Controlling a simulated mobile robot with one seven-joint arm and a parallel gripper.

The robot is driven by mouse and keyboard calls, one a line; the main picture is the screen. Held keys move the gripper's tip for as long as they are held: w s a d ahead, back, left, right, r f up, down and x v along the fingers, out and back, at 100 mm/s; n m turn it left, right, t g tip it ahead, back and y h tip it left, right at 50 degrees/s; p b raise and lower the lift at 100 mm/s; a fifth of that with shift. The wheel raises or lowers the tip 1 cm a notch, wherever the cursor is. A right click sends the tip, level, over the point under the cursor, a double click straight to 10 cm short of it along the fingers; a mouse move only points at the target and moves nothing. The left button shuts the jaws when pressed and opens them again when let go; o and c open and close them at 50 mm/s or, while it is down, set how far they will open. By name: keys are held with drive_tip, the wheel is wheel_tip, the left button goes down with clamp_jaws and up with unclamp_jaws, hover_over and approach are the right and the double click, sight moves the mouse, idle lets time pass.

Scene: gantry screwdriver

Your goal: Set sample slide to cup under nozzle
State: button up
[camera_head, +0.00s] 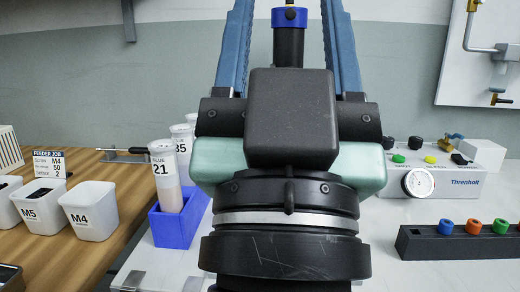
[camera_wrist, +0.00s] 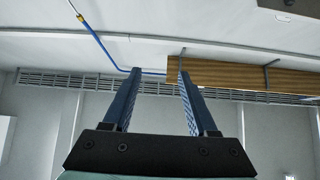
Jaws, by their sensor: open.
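My gripper (camera_head: 289,8) points upward in the middle of the head view, its two blue fingers spread apart. In the wrist view my gripper (camera_wrist: 158,68) is open, with nothing held between the fingers. A black cylinder with a blue collar (camera_head: 289,17) shows between the fingers in the head view, behind my wrist; I cannot tell whether it is the nozzle. I cannot make out a sample slide or a cup under a nozzle. My arm hides the middle of the bench.
A blue rack (camera_head: 178,229) holds labelled tubes (camera_head: 165,175) left of my arm. White bins (camera_head: 90,212) stand on the wooden table. At right are a white Threnholt box (camera_head: 462,183) with a gauge (camera_head: 418,183) and a black block (camera_head: 450,246) with coloured rings.

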wheel_tip(320, 180, up, 4)
drive_tip(key=w+g+p, duration=0.1)
drive_tip(key=w+p, duration=0.2)
drive_tip(key=p, duration=0.2)
drive_tip(key=w+a+f+m+g+h+p, duration=0.2)
drive_tip(key=w+a+f+g+p, duration=0.1)
drive_tip(key=w+a+f+p, duration=0.15)
wheel_tip(320, 180, down, 11)
drive_tip(key=w+a+m+g+p, duration=0.1)
drive_tip(key=a+g+p, duration=0.1)
drive_tip(key=g+p, duration=0.2)
drive_tip(key=s+a+f+g+h+p, duration=0.2)
drive_tip(key=s+a+f+h+p, duration=0.15)
drive_tip(key=s+f+p, duration=0.6)
drive_tip(key=f+x, duration=0.1)
drive_tip(key=x, duration=0.3)
drive_tip(key=f+b+x, duration=0.1)
drive_tip(key=x, duration=0.6)
drive_tip(key=shift+w+a+f+b, duration=0.15)
drive_tip(key=shift+w+f+b, duration=0.2)
drive_tip(key=shift+f+b, duration=0.05)
clamp_jaws()
